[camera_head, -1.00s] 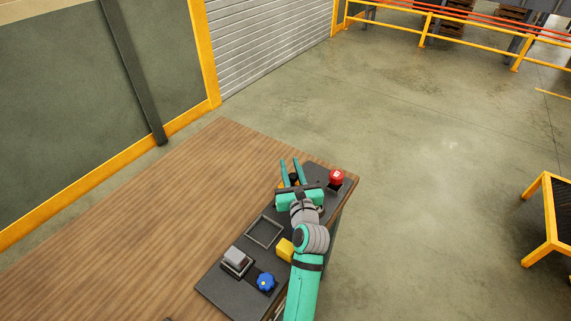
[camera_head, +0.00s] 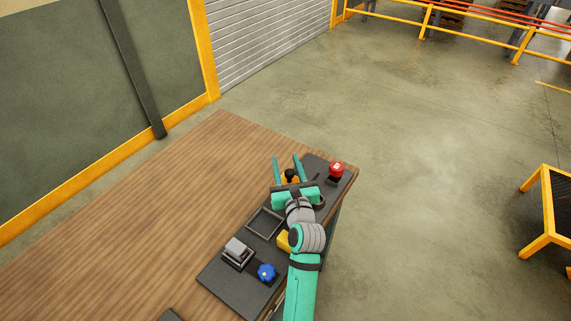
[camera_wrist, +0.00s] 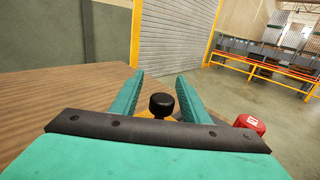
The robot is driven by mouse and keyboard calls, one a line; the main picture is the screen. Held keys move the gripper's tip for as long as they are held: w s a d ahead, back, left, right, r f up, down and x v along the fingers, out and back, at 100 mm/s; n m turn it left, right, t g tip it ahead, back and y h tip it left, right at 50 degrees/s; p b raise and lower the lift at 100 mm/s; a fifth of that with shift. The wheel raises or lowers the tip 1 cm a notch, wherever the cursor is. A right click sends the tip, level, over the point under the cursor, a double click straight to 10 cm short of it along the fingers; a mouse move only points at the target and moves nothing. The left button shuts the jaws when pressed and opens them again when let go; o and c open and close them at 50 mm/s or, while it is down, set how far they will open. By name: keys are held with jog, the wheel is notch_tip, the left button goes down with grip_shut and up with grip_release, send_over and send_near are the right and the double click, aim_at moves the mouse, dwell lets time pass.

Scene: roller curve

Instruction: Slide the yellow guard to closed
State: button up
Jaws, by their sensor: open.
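The yellow guard (camera_head: 291,181) shows as a small orange-yellow piece with a black knob (camera_head: 291,174) on the far part of the dark panel. My gripper (camera_head: 286,156) is open and empty, its two teal fingers spread on either side of the knob. In the wrist view the knob (camera_wrist: 162,104) stands upright between the fingers, nearer their bases than their tips, with clear space on both sides. Only a sliver of the yellow guard (camera_wrist: 166,118) shows beneath it. The gripper body hides the rest of the guard and its track.
A red button (camera_head: 336,169) stands close to the right of my gripper. Along the dark panel (camera_head: 222,283) are an empty square frame (camera_head: 266,223), a yellow block (camera_head: 283,241) partly behind my arm, a grey rocker switch (camera_head: 237,249) and a blue knob (camera_head: 266,271). The wooden tabletop (camera_head: 190,205) is clear leftward.

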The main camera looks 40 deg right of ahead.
jog(key=v, duration=1)
jog(key=shift+s+a, duration=0.15)
jog(key=shift+s, duration=0.15)
jog(key=shift+w, duration=0.1)
